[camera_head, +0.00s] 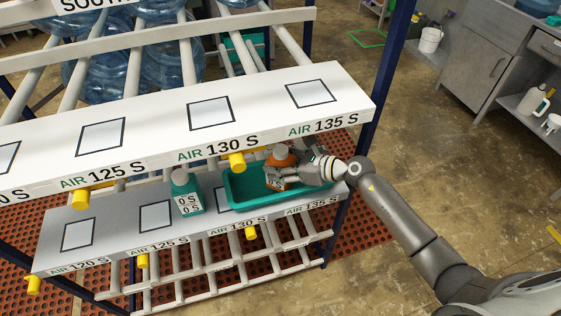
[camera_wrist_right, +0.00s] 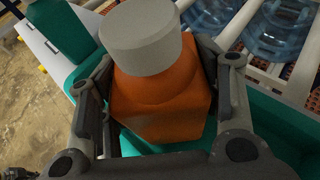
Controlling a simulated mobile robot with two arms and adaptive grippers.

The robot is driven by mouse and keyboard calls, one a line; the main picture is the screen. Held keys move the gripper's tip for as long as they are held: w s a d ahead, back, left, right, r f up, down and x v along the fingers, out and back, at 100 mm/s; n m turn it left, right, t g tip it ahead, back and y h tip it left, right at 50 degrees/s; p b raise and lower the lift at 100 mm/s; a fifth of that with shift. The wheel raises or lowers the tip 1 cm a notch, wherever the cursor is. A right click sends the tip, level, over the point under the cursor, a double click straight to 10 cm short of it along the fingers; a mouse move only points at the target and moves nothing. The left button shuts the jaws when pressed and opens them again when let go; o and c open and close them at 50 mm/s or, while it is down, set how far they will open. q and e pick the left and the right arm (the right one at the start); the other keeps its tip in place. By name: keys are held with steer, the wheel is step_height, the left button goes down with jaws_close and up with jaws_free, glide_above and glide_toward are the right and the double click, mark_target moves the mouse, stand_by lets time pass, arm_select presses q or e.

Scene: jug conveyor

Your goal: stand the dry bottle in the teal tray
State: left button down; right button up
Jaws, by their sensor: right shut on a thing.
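An orange bottle (camera_wrist_right: 160,105) with a grey cap is between the fingers of my right gripper (camera_wrist_right: 160,110), which is shut on it. In the head view the orange bottle (camera_head: 279,158) is roughly upright, over or in the right half of the teal tray (camera_head: 252,204). My right gripper (camera_head: 290,173) reaches it from the right. I cannot tell whether its base touches the tray floor. A teal bottle (camera_head: 182,184) stands left of the tray with labels reading "0 S". My left gripper is not in view.
The tray sits on a lower grey shelf (camera_head: 110,218) with outlined squares. Yellow pegs (camera_head: 237,162) stick out near the tray. A blue post (camera_head: 385,75) stands at the rack's right. Large water jugs (camera_head: 170,65) lie behind.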

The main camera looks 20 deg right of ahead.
steer(key=shift+f, duration=0.15)
steer(key=o, duration=1)
steer(key=shift+r, duration=0.25)
steer(key=shift+s+d, duration=0.15)
steer(key=shift+d, duration=0.05)
steer(key=b+v, duration=0.2)
steer(key=v, duration=0.8)
steer(key=shift+s+d, duration=0.15)
steer(key=shift+s+d+r, duration=0.3)
steer(key=shift+s+d, duration=0.05)
